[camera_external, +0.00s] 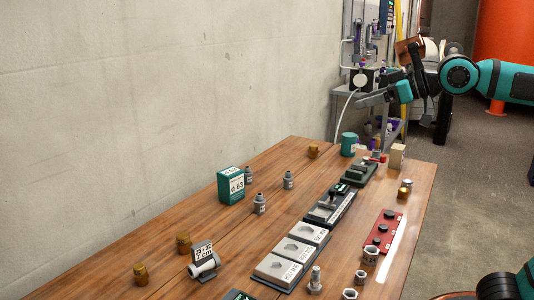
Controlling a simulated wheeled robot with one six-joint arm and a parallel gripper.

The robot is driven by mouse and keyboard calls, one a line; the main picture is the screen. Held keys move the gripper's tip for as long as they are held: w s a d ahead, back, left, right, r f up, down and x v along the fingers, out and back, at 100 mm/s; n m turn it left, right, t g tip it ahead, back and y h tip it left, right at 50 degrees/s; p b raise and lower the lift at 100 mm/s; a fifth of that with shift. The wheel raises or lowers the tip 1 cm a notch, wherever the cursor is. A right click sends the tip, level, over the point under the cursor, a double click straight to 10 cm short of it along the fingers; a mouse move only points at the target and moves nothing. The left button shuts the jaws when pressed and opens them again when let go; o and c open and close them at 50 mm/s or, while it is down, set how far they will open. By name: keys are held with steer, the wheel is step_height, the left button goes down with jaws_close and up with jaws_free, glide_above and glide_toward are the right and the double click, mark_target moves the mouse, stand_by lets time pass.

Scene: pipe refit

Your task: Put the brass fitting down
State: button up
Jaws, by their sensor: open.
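Several brass-coloured fittings stand on the wooden table (160,262): one at the far end (313,151), one at the near left (183,241), another at the near left edge (140,274), and a small pair (404,191) near the right edge. I cannot tell which one the task means. My gripper (398,100) is raised above and beyond the far end of the table. It is open, and no brass fitting shows between its jaws. It is clear of the table top.
A row of grey fixtures (303,234) runs down the table's middle. A red plate (381,232) with black knobs lies to the right. A green box (231,185), grey fittings (259,204), a teal cup (349,144) and a wooden block (397,156) stand around. The left part has free room.

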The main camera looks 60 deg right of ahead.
steer(key=s+d+f+t, duration=0.1)
steer(key=s+d+t, duration=0.1)
steer(key=s, duration=0.4)
steer(key=s+d+f+m+t+h, duration=0.1)
steer(key=s+d+f+t, duration=0.1)
steer(key=s, duration=0.5)
steer(key=shift+s+d, duration=0.25)
steer(key=shift+d, duration=0.05)
stand_by(0.9)
steer(key=shift+o, duration=1.2)
